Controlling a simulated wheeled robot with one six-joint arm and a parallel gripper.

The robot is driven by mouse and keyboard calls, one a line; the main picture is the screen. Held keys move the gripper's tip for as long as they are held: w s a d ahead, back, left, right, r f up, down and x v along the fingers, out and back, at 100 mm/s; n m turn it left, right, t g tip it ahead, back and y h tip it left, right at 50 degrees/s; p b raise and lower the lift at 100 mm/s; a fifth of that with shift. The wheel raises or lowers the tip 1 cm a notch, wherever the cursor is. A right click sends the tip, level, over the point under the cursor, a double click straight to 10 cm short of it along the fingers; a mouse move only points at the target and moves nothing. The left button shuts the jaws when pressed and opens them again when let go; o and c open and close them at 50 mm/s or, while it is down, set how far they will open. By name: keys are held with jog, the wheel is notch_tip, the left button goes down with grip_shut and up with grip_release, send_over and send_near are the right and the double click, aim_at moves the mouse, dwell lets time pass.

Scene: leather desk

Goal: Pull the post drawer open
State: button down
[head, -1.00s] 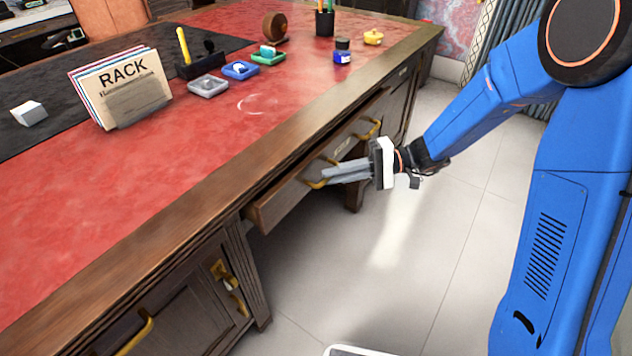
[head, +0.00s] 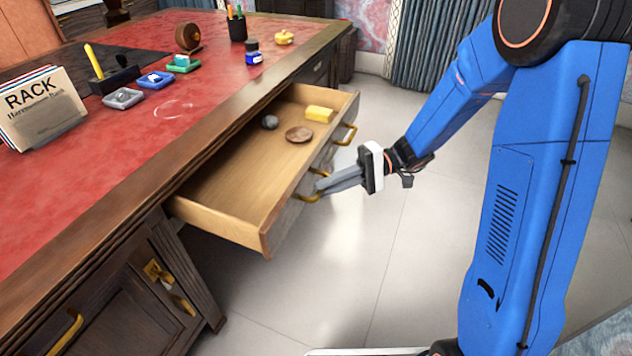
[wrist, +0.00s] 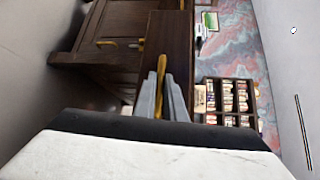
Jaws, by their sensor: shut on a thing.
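The post drawer (head: 225,190) stands well out from the desk front, its pale wooden inside showing. It has two brass handles on its front; the nearer handle (head: 306,196) is between the fingers of my gripper (head: 322,188). My gripper is shut on this handle. In the wrist view the handle (wrist: 161,70) shows as a brass bar at the grey fingertips (wrist: 163,88). In the drawer lie a yellow block (head: 319,114), a brown round disc (head: 299,134) and a grey lump (head: 270,122).
The red leather desk top (head: 130,150) holds a letter rack (head: 40,112), small coloured trays (head: 156,80), an ink bottle (head: 253,52) and a pen cup (head: 237,30). A cabinet door (head: 125,305) is below at the left. The floor (head: 370,230) in front of the drawer is clear.

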jog(key=shift+s+d, duration=0.15)
jog(key=shift+d, duration=0.2)
jog(key=c, duration=1.8)
grip_release()
jog(key=v, duration=1.7)
jog(key=shift+d+f, duration=0.1)
jog(key=shift+d, duration=0.1)
